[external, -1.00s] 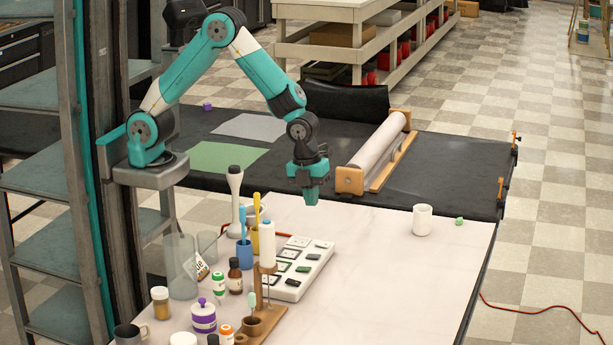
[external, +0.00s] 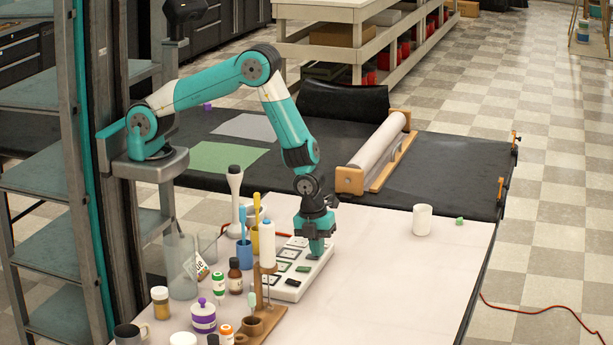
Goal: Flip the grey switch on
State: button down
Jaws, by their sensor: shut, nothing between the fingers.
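A white switch panel (external: 289,292) with several rocker switches lies on the light tabletop, right of the bottles. Its near switches look dark green, black or grey; one dark switch (external: 293,282) shows near the front. I cannot tell for sure which one is the grey switch. My gripper (external: 316,254) is shut and empty, pointing straight down over the panel's far right part. Its tip is at or just above a switch there and hides it; I cannot tell whether it touches.
A white bottle (external: 267,243) on a wooden stand, a blue cup (external: 244,256) and several small bottles stand close on the panel's left. A white mug (external: 422,220) and a green cube (external: 459,221) are at the right. The tabletop right of the panel is clear.

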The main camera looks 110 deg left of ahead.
jog(key=shift+f, duration=0.25)
jog(key=shift+s, duration=0.15)
dwell(0.3)
jog(key=shift+s+r, duration=0.25)
jog(key=shift+s, duration=0.35)
notch_tip(320, 180, up, 14)
jog(key=w+p, duration=0.1)
jog(key=shift+w, duration=0.4)
